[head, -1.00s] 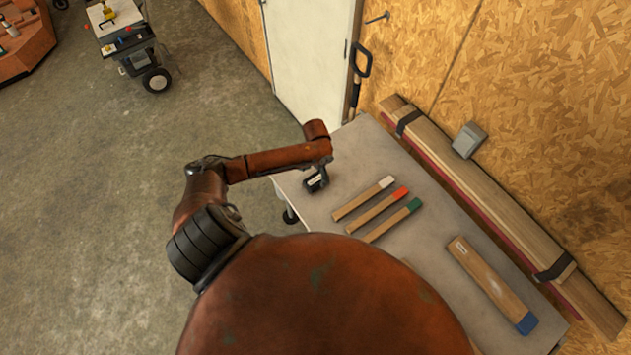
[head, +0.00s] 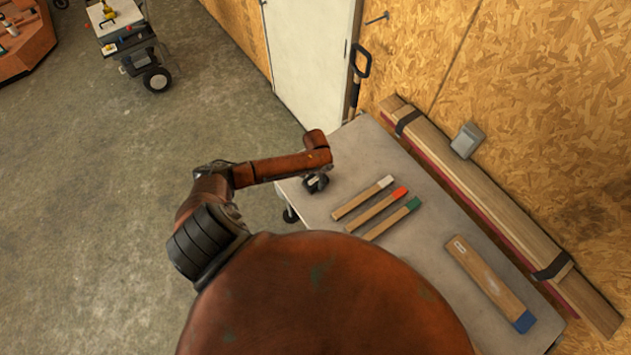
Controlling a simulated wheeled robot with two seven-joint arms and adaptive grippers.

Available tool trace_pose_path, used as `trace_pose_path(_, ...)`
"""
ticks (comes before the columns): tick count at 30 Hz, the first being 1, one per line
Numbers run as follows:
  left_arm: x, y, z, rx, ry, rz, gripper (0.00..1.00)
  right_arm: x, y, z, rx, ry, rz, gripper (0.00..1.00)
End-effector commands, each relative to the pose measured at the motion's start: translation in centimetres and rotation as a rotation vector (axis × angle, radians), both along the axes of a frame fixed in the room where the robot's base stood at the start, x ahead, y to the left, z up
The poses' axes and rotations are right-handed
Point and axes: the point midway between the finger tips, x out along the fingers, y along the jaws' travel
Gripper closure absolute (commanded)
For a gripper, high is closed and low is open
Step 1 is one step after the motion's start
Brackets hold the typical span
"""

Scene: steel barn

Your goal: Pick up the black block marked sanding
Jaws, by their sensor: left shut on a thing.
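My left gripper (head: 316,183) is at the end of the rust-red arm, over the far left part of the grey table. It is shut on a small dark thing, taken to be the black block, mostly hidden by the fingers. No marking can be read on it. I cannot tell whether it touches the table top. My right gripper is not in view.
On the table (head: 400,250) lie three wooden sticks with a white (head: 385,181), a red (head: 400,193) and a green tip (head: 413,203). A larger blue-ended plank (head: 490,284) lies nearer. Strapped boards (head: 500,215) run along the wall. Free floor is at left.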

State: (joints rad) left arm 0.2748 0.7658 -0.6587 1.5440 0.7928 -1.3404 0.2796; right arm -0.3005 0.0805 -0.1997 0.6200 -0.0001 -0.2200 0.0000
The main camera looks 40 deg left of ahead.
Motion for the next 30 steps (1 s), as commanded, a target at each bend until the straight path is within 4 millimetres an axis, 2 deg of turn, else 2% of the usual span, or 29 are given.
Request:
trace_pose_path(2, 0.0, 0.0, 0.0, 0.001, 0.000, 0.000, 0.66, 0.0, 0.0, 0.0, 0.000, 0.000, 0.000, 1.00)
trace_pose_path(9, 0.0, 0.1, 0.0, 0.001, 0.000, 0.000, 0.83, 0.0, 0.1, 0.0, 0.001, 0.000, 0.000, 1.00)
trace_pose_path(20, 0.0, 0.1, 0.5, 0.001, -0.001, 0.000, 0.83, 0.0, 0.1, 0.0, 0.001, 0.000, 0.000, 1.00)
trace_pose_path(26, 0.1, 0.1, 2.9, 0.000, -0.003, 0.000, 0.83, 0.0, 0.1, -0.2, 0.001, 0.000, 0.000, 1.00)
trace_pose_path(30, -1.7, -0.8, 5.2, 0.000, -0.001, -0.004, 0.83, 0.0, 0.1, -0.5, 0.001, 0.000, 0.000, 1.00)
